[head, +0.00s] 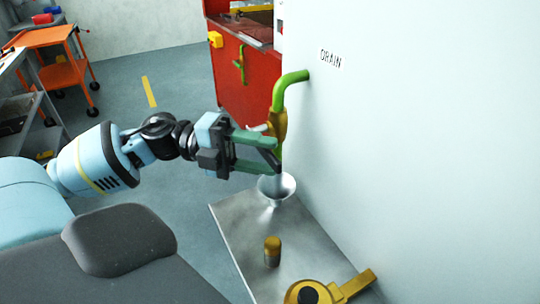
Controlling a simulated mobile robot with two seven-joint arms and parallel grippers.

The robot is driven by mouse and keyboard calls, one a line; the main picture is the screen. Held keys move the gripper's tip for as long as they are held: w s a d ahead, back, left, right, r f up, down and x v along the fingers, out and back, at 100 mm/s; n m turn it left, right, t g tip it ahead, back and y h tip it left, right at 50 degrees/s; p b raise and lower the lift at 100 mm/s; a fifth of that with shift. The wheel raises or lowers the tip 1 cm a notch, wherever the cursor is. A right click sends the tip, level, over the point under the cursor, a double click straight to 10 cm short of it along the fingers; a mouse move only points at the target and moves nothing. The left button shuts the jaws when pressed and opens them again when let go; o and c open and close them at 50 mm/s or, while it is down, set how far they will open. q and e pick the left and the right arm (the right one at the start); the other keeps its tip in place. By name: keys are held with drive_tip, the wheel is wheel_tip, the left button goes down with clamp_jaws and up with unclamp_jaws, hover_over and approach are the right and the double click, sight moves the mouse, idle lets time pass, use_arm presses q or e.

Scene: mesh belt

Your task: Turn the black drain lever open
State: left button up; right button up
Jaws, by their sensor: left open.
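A green drain pipe (290,80) comes out of the pale wall beside a "DRAIN" label (330,59) and bends down into a brass-coloured valve (279,122). My left gripper (277,158) is open, its green fingers pointing right, just in front of and below the valve. Dark parts show at the finger ends; I cannot tell whether any of them is the black lever or whether the fingers touch it. The fingers partly cover the valve's lower part. A metal funnel-like bowl (277,187) is below the fingers. My right gripper is not in view.
A metal shelf (240,234) under the bowl carries a small brass-topped cylinder (272,250). A yellow fitting (310,291) is at the bottom right. A red cabinet (245,85) stands behind, an orange cart (55,60) at the far left. The wall closes the right side; floor between is clear.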

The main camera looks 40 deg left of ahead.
use_arm(q)
drive_tip(key=shift+x, duration=0.8)
clamp_jaws()
